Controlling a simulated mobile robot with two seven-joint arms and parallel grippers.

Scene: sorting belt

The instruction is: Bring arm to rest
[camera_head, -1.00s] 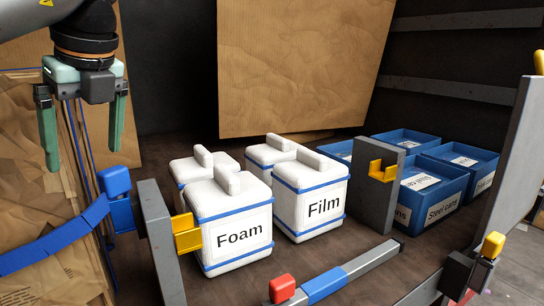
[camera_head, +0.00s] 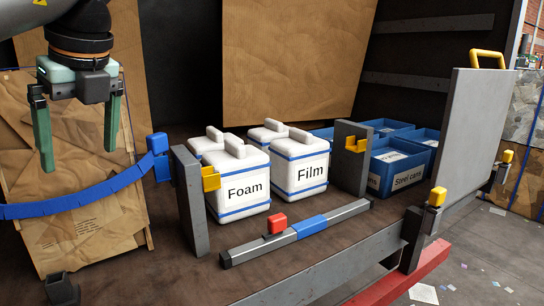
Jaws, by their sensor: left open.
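My left gripper (camera_head: 77,135) hangs at the upper left with its two green fingers pointing down and spread wide. It is open, with nothing between the fingers. It is in front of a large cardboard-wrapped bale, apart from the white containers. My left arm comes in from the top left corner. My right gripper does not show.
White containers labelled Foam (camera_head: 243,188) and Film (camera_head: 301,174) stand on the truck bed, several together. Blue bins (camera_head: 404,171) of steel cans sit behind a grey post (camera_head: 349,160). A grey bar with a red knob (camera_head: 277,222) lies in front. A blue strap (camera_head: 75,202) crosses the left.

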